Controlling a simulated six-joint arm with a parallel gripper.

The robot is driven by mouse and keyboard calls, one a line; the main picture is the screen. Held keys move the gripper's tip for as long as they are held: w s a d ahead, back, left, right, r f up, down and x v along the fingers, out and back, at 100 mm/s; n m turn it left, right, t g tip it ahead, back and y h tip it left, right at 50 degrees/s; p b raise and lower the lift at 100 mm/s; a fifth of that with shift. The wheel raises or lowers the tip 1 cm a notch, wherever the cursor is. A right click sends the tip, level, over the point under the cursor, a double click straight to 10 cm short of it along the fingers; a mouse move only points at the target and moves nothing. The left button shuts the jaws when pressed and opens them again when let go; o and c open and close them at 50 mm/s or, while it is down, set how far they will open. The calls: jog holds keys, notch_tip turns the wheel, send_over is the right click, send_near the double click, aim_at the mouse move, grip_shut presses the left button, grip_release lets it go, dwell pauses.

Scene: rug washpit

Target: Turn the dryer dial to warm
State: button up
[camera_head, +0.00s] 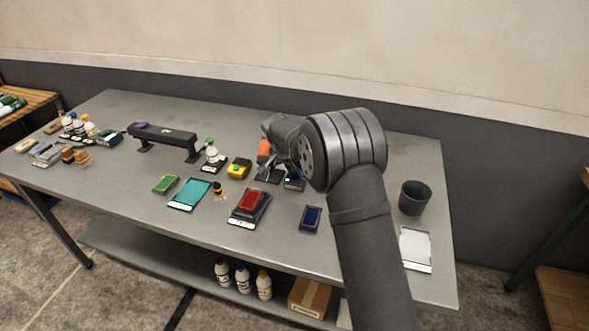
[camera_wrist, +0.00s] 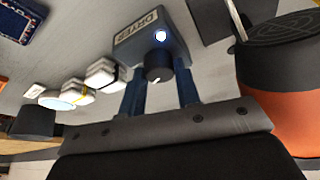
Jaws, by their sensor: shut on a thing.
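The dryer control box (camera_wrist: 133,50), a dark blue-grey box with a DRYER label, shows at the top of the wrist view. A small round white-blue light glows on its face. Its black dial (camera_wrist: 158,66) has a pale pointer mark and sits between the two fingers. My gripper (camera_wrist: 160,82) is shut on the dial. In the head view my arm hides much of this spot; the box (camera_head: 294,185) shows only partly below my wrist. I cannot read the setting the pointer is at.
An orange and black object (camera_wrist: 280,75) stands close right of my fingers in the wrist view. White items with a yellow band (camera_wrist: 77,90) are to the left.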

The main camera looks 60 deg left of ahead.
jog(key=o, duration=1)
jog(key=v, duration=1.7)
jog(key=shift+s+r, duration=0.1)
jog(key=shift+r, duration=0.1)
